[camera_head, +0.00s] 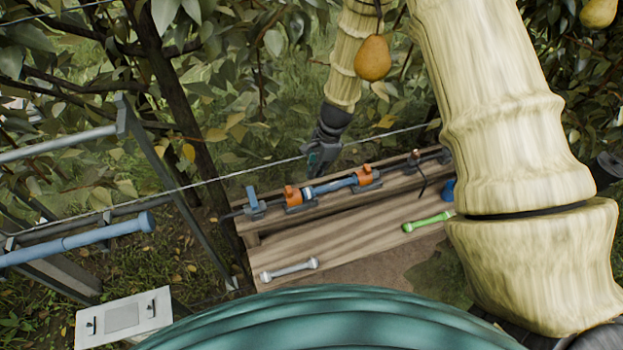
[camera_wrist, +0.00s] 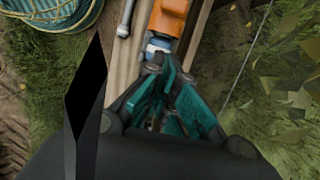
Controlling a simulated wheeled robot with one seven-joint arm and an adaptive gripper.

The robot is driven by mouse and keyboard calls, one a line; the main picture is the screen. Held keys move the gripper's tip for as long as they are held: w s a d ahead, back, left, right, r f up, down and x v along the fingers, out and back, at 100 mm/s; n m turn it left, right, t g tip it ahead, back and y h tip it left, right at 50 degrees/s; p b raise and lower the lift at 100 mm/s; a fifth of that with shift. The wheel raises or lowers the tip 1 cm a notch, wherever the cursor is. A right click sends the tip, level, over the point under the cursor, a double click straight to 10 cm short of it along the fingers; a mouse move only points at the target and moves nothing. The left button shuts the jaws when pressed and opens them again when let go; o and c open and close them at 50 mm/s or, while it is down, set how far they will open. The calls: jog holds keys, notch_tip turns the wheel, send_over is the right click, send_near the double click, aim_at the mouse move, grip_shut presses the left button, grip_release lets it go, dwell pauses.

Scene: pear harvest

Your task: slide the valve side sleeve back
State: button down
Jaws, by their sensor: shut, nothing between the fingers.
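A pipe line runs along the back of the wooden bench in the head view. A blue valve-like fitting (camera_head: 255,202) is at its left end. Two orange blocks, left (camera_head: 292,196) and right (camera_head: 367,177), stand with a blue tube (camera_head: 335,185) between them. A blue sleeve (camera_head: 308,193) sits beside the left orange block. My gripper (camera_head: 313,163) points down, just behind and above the line near this sleeve. In the wrist view my gripper (camera_wrist: 168,78) is shut and empty. An orange block (camera_wrist: 168,16) and blue fitting (camera_wrist: 158,44) show beyond it; contact is unclear.
A grey wrench-like bar (camera_head: 289,270) and a green one (camera_head: 428,222) lie on the bench (camera_head: 340,231). A thin wire crosses behind the line. A hanging pear (camera_head: 373,58) is close to my arm. Metal rails stand left. Part of the bench front is bare.

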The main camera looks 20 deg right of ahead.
jog(key=shift+b+v, duration=0.65)
jog(key=shift+v, duration=2.2)
